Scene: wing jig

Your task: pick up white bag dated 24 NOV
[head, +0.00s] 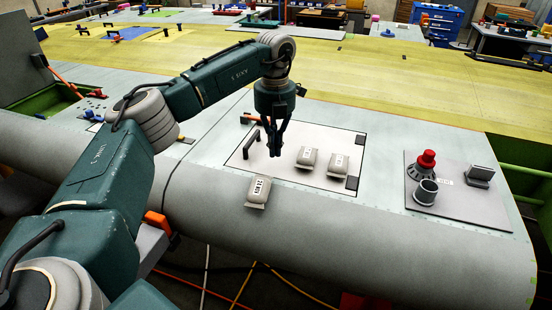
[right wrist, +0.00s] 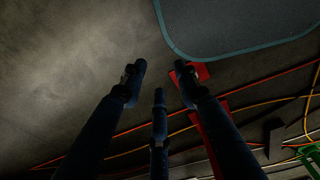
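Three small pale bags lie on the wing in the head view. One bag (head: 259,191) is at the front edge of the white panel (head: 318,184), one bag (head: 307,158) is in its middle, and one bag (head: 338,164) is on its right side. Each has a printed label, too small for me to read the date.
A black handle (head: 251,143) stands on the panel left of my left gripper. Cables cross the floor below the rounded wing edge.

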